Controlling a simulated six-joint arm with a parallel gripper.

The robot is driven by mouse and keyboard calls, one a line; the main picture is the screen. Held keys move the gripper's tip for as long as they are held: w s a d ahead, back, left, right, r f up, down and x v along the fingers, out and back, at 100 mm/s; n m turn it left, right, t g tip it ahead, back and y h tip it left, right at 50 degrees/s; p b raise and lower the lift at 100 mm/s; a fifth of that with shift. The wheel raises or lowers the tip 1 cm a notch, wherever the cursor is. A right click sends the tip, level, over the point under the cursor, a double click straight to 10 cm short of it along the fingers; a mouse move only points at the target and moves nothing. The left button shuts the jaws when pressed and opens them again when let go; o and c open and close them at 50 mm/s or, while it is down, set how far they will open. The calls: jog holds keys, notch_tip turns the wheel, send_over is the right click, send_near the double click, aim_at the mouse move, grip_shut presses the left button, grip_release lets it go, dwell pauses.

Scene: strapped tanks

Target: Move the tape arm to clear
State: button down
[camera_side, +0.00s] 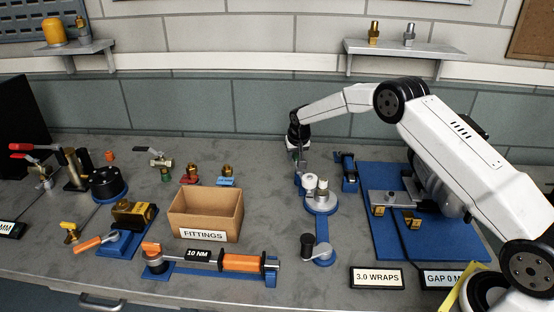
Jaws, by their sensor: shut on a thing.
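The tape station stands right of centre, with a white tape roll (311,181) and a metal fitting (322,190) on a round blue-and-grey base (322,203). My gripper (300,157) points down just behind and left of the roll. It is shut on a small upright part that I take to be the tape arm (299,171), with blue at its foot. The fingers are small and dark here, so the exact grip is hard to make out. A crank with a black knob (308,244) lies in front of the station, apart from my gripper.
An open cardboard box (205,214) marked FITTINGS stands to the left. A torque wrench (220,260) lies in front of it. A blue plate (385,235) with a metal fixture is at the right, under my arm. Signs (377,278) stand along the front. Valves fill the left side.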

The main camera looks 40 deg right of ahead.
jog(key=shift+s, duration=0.1)
dwell(0.3)
jog(key=shift+s+d+m+g+h, duration=0.2)
jog(key=shift+s+d+m+h, duration=0.15)
jog(key=shift+m, duration=0.55)
jog(key=shift+s+d+m+g+h, duration=0.25)
jog(key=shift+d+m, duration=0.15)
jog(key=shift+m, duration=0.5)
jog(key=shift+s+d+m, duration=0.1)
jog(key=shift+m, duration=0.3)
jog(key=shift+s+d+m+g+h, duration=0.2)
jog(key=shift+s+m+g, duration=0.15)
jog(key=shift+m, duration=0.35)
jog(key=shift+s+d+m+g+h, duration=0.1)
jog(key=shift+s+d+m+g, duration=0.15)
jog(key=shift+m, duration=0.45)
